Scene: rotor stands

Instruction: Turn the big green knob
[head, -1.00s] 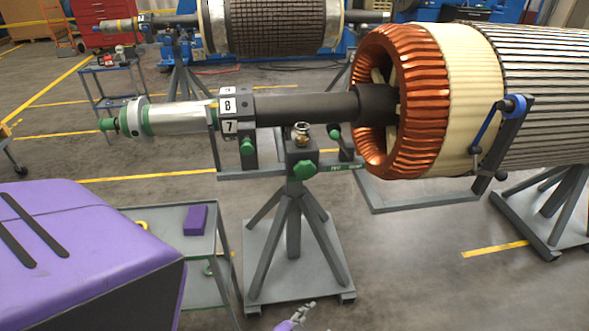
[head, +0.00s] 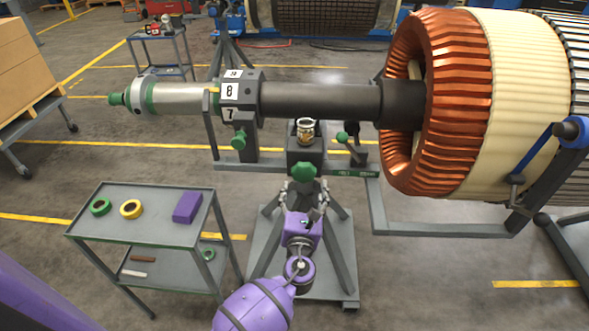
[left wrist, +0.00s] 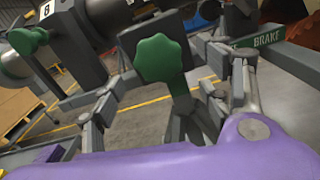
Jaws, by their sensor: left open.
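The big green knob (head: 303,171) is a lobed handle on the front of the dark block on top of the grey stand. In the left wrist view the knob (left wrist: 160,59) faces me, just above the middle. My left gripper (head: 304,197) is open and empty, just in front of and slightly below the knob. In the left wrist view its fingers stand to the left and right of the knob, with a gap on each side. I cannot tell how far the fingertips reach around it. My right gripper is not in view.
A smaller green knob (head: 239,140) and a green-tipped brake lever (head: 343,137) flank the block. A brass fitting (head: 306,129) sits on top. The shaft (head: 315,101) runs above to a copper-wound rotor (head: 452,100). A cart (head: 150,225) with rings and a purple block stands left.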

